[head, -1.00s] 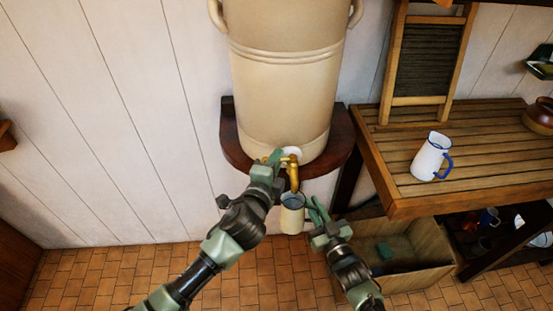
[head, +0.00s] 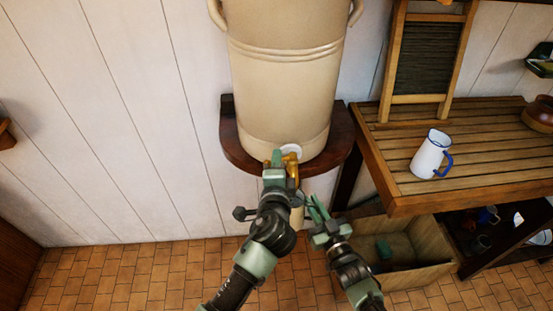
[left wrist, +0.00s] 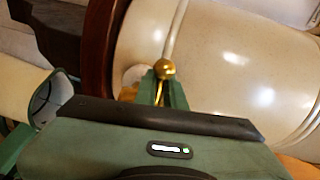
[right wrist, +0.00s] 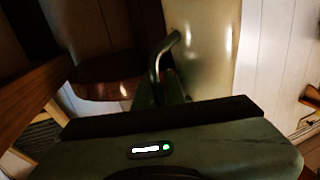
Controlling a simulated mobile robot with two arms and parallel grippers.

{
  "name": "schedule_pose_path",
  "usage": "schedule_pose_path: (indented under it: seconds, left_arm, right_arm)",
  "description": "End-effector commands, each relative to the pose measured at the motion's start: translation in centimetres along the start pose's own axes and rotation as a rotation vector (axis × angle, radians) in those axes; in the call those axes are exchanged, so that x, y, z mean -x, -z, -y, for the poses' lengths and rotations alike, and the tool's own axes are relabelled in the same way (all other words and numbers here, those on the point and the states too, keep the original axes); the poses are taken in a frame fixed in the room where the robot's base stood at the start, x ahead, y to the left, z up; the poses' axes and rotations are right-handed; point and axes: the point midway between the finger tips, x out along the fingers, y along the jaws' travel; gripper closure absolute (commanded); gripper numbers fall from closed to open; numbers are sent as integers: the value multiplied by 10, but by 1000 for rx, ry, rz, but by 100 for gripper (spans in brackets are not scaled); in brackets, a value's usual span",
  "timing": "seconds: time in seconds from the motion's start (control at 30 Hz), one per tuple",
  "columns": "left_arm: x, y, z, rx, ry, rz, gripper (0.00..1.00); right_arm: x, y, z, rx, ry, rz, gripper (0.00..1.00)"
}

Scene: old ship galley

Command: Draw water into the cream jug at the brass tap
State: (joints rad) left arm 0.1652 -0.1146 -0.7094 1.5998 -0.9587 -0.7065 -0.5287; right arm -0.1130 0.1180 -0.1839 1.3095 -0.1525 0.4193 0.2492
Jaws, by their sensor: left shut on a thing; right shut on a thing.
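The brass tap (head: 292,172) sits at the foot of a large cream stoneware urn (head: 285,80). My left gripper (head: 277,160) is shut on the tap's lever, whose round brass knob (left wrist: 166,68) shows between the fingers in the left wrist view. The cream jug (head: 297,216) hangs below the tap, mostly hidden behind my left arm in the head view. Its open mouth shows at the left of the left wrist view (left wrist: 48,98); I cannot tell the water level. My right gripper (head: 318,212) is shut on the jug's handle (right wrist: 160,58).
The urn stands on a dark wooden wall shelf (head: 232,150). To the right, a slatted bench (head: 400,200) holds a white jug with a blue handle (head: 430,155) and a washboard (head: 420,62). A wooden crate (head: 425,245) sits below the bench.

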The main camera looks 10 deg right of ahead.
Motion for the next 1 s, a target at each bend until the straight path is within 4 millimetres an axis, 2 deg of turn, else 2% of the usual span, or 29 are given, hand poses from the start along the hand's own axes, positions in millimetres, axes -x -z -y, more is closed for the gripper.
schedule_pose_path:
  seconds: [0.13, 0.2, 0.23, 0.53, 0.67, 0.77, 1.0]
  left_arm:
    - [0, 1, -2, 1, -4, -2, 100]
    - [0, 0, -2, 1, -4, -2, 75]
    - [0, 0, -2, 1, -4, -2, 68]
    - [0, 0, -1, 0, -2, -1, 68]
    - [7, 0, -2, 0, -3, -1, 68]
    - [21, 0, -2, 1, -3, -1, 68]
    - [71, 0, -2, 2, -5, -3, 68]
  right_arm:
    - [-1, 2, 0, -1, 0, -5, 100]
    - [-1, 2, 0, -1, 0, -5, 100]
    - [-1, 2, 0, -1, 0, -5, 100]
    - [-1, 2, 0, -1, 0, -5, 100]
    - [-1, 2, 0, -1, 0, -5, 100]
    - [-1, 2, 0, -1, 0, -5, 100]
    - [-1, 2, 0, -1, 0, -5, 100]
